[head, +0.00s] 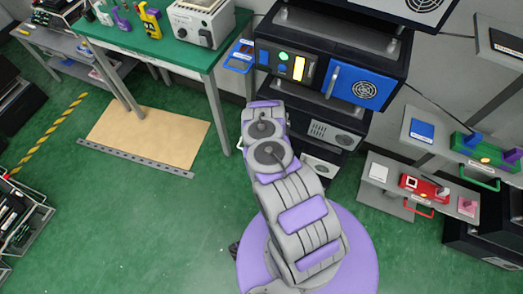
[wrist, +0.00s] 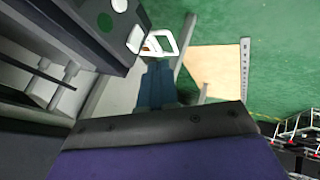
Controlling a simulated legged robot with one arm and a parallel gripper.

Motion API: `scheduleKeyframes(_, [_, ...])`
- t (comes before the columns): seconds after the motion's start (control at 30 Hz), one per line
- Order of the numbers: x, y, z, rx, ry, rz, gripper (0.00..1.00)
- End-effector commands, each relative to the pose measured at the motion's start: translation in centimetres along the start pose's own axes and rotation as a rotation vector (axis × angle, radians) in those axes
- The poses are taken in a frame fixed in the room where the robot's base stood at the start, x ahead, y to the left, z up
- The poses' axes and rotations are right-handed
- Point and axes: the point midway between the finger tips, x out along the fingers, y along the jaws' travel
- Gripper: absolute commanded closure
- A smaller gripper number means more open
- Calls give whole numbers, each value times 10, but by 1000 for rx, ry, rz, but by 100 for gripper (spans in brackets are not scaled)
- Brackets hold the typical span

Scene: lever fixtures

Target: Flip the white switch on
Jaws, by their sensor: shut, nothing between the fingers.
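The rack unit (head: 310,60) has a front panel with a round green light (head: 283,57) and an upright glowing pale-yellow piece (head: 299,68). I cannot tell for sure which part is the white switch. In the head view my arm hides the fingers.
A green-topped bench (head: 150,35) holds tools and a grey instrument. Shelves at right carry a green lever box (head: 475,148) and a red lever box (head: 425,187). The green floor (head: 130,230) at left is mostly clear.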

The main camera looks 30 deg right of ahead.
Motion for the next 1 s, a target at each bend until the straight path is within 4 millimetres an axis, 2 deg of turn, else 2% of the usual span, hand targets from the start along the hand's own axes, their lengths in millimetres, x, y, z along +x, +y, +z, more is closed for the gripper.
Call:
scheduleKeyframes(0.13, [6,-1,0,-2,-1,1,100])
scheduleKeyframes(0.23, [17,-2,0,-3,1,2,100])
scheduleKeyframes(0.77, [104,-2,1,-2,1,3,100])
scheduleKeyframes(0.9, [109,21,-2,0,0,5,100])
scheduleKeyframes(1.0, [113,30,-3,1,2,6,100])
